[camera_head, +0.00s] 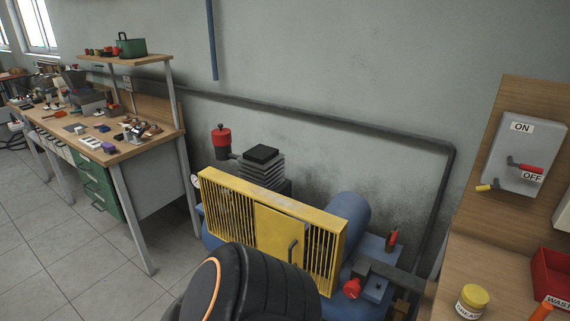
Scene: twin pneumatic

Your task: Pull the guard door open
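The guard door (272,236) is a plain yellow panel set in the yellow slatted guard (223,208) at the front of a blue compressor. It looks closed, in line with the slats on both sides. A black link of my own arm with an orange ring rises from the bottom edge in front of the guard and hides the door's lower part. Neither of my grippers shows, so I cannot see their distance from the handle.
The blue tank (348,217) and a red knob (352,288) are right of the guard. A cluttered workbench (140,147) stands left. On the right, a grey ON/OFF switch box (515,155) hangs above a wooden bench (440,290) with a yellow-lidded jar (472,300) and red bin (553,275).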

